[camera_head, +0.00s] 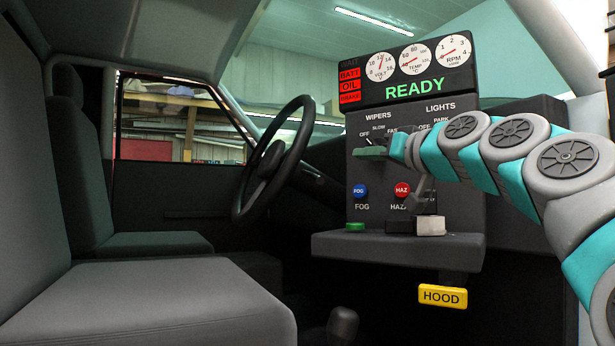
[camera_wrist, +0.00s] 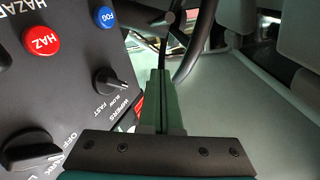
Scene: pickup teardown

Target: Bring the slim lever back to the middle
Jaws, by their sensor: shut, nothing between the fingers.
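My gripper (camera_head: 358,152) is shut and empty, its green fingers pointing left in front of the dash panel, just under the wiper knob. In the wrist view the closed fingers (camera_wrist: 161,75) point toward the steering wheel (camera_wrist: 194,48). A thin dark bar (camera_wrist: 163,50), likely the slim lever, stands just beyond the fingertips, and I cannot tell whether they touch. In the head view a dark stalk (camera_head: 322,182) shows right of the steering wheel (camera_head: 272,162); its exact angle is hard to read against the dark dash.
The wiper knob (camera_wrist: 110,83), red HAZ button (camera_wrist: 40,39) and blue FOG button (camera_wrist: 105,17) are close beside the fingers. A shelf (camera_head: 340,243) with a green piece (camera_head: 355,227) and a white block (camera_head: 430,226) juts out below. A yellow HOOD handle (camera_head: 442,296) hangs under it. Seats (camera_head: 150,305) fill the left.

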